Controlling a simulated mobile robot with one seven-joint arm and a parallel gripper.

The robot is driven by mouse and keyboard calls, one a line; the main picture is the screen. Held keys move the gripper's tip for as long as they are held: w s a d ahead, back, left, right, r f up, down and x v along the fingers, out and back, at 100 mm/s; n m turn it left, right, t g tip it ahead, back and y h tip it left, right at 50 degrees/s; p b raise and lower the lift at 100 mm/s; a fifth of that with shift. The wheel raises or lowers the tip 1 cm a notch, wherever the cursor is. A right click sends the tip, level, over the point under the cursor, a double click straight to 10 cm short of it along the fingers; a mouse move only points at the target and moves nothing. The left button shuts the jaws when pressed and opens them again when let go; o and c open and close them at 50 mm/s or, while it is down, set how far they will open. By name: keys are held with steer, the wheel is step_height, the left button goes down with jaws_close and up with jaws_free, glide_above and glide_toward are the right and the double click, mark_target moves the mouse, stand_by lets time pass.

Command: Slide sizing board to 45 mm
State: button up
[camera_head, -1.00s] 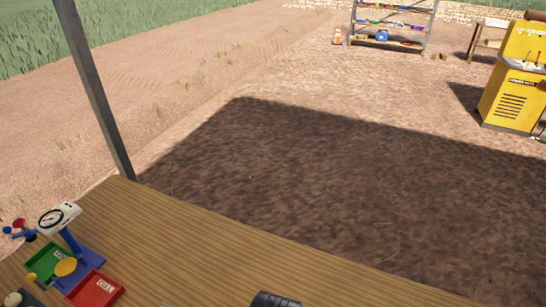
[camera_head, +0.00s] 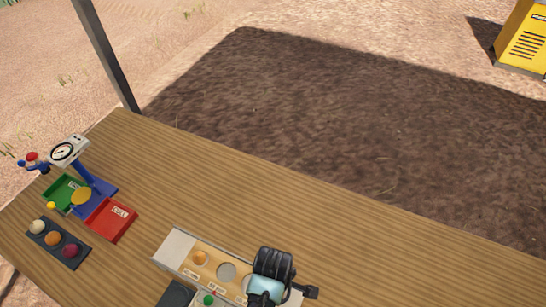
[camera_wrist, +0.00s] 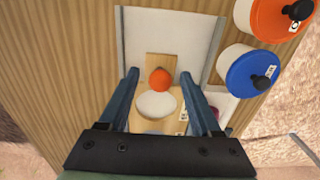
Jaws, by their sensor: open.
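The tan sizing board (camera_head: 213,264) lies in a pale channel (camera_head: 174,246) at the table's front edge, partly cut off by the frame and hidden by my dark arm end. It has round holes, and an orange onion (camera_head: 199,258) sits at one of them. In the wrist view the board (camera_wrist: 150,64) lies between the channel's grey rails, with the orange onion (camera_wrist: 160,79) just above a large pale round hole. My gripper (camera_wrist: 160,74) is open. Its two blue fingers point at the board on either side of the onion and hole, holding nothing. Contact with the board cannot be told.
A dial scale (camera_head: 69,150) with green (camera_head: 65,190) and red (camera_head: 111,219) trays stands at the left. A dark tray (camera_head: 60,243) holds three onions. The wrist view shows orange-lidded (camera_wrist: 275,18) and blue-lidded (camera_wrist: 250,72) pots at right. The middle of the table is clear.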

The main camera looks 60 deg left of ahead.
steer(key=shift+f, duration=0.15)
jaws_close()
steer(key=w+d+p, duration=0.1)
steer(key=w+d, duration=0.3)
steer(key=d, duration=0.3)
steer(key=shift+w, duration=0.15)
stand_by(1.0)
steer(key=shift+o, duration=1.6)
jaws_free()
step_height(320, 180, up, 6)
steer(key=p, duration=0.6)
